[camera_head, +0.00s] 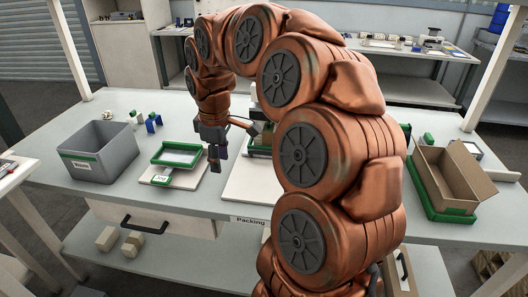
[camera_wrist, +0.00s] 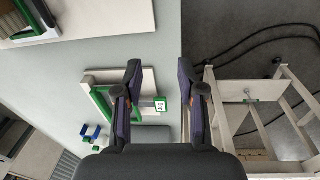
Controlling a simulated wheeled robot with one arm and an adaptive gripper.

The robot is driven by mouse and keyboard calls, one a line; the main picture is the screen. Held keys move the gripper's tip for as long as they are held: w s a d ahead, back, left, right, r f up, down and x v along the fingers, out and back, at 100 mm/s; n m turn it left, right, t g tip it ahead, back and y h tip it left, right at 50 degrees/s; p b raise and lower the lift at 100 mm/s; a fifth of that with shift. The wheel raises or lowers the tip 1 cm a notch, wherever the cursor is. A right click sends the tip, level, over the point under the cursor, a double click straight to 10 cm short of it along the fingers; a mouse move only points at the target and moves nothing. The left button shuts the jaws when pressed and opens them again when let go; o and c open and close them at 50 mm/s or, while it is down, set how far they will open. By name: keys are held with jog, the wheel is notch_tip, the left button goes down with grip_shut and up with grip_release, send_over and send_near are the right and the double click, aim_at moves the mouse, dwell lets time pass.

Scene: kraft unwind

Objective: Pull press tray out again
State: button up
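My gripper (camera_head: 215,160) hangs pointing down above the table, just right of the green-framed stand (camera_head: 181,153). In the wrist view my gripper (camera_wrist: 160,75) is open, its two dark fingers apart with nothing held between them. A press-like thing with green parts (camera_head: 258,150) stands right of my gripper on a white board (camera_head: 248,184), and my arm hides much of it. Its board and a green part (camera_wrist: 35,15) show at the top left of the wrist view. I cannot make out the press tray or tell its position.
The green-framed stand (camera_wrist: 103,100) carries a small display. A grey bin (camera_head: 100,150) stands at the left, with small blue and green pieces behind it. An open cardboard box (camera_head: 452,178) sits in a green holder at the right. A drawer (camera_head: 150,222) is under the table.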

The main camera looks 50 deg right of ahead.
jog(key=w+d+f, duration=0.1)
jog(key=w+d, duration=0.2)
jog(key=d, duration=0.5)
jog(key=h+b, duration=0.1)
send_over(264, 153)
jog(key=a, duration=0.1)
notch_tip(264, 153, down, 2)
jog(key=shift+n, duration=0.4)
jog(key=f, duration=0.5)
jog(key=d+f+p, duration=0.1)
jog(key=f, duration=0.1)
jog(key=shift+f, duration=0.2)
grip_shut()
